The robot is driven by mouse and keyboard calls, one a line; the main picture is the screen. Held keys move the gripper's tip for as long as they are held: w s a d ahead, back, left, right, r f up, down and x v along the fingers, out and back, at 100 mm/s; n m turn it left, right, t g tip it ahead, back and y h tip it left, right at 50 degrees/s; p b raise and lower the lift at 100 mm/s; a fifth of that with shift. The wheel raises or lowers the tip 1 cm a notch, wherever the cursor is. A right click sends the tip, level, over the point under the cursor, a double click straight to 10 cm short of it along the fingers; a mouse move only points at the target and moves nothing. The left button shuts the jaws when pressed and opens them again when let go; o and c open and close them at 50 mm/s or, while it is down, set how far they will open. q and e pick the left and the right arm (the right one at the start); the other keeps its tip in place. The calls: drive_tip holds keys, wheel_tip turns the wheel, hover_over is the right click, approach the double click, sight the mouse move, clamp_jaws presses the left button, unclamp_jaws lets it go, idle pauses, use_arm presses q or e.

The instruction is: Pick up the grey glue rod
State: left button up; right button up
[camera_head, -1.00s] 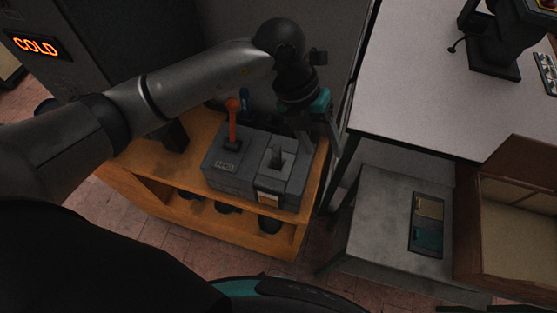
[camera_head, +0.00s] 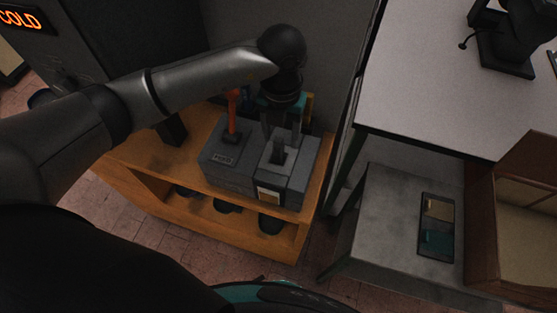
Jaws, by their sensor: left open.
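A grey block-shaped machine (camera_head: 232,182) stands on a wooden shelf unit. A short grey upright piece (camera_head: 277,150) rises from its right half; it may be the grey glue rod, but I cannot tell for certain. My left gripper (camera_head: 281,130) is open and points down over the back of the machine's right half. Its fingers stand apart just behind and above the grey piece, with nothing visibly held. A yellow upright thing (camera_head: 309,106) shows partly behind the gripper. My right gripper is not in view.
An orange-red lever (camera_head: 232,115) stands up from the machine's left half, close to my left arm. The wooden shelf (camera_head: 140,155) has bare room at left. A grey side table (camera_head: 385,210) with a dark flat tray (camera_head: 437,228) and a white-topped table (camera_head: 430,90) stand at right.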

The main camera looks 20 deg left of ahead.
sight(279, 151)
use_arm(q)
drive_tip(key=shift+w+a+f+b, duration=0.1)
drive_tip(key=shift+a+f+b, duration=0.05)
drive_tip(key=shift+f+b, duration=1.4)
drive_tip(key=shift+a+f+b, duration=0.15)
drive_tip(key=shift+f+b, duration=0.75)
drive_tip(key=shift+f, duration=1.15)
drive_tip(key=shift+r, duration=0.1)
clamp_jaws()
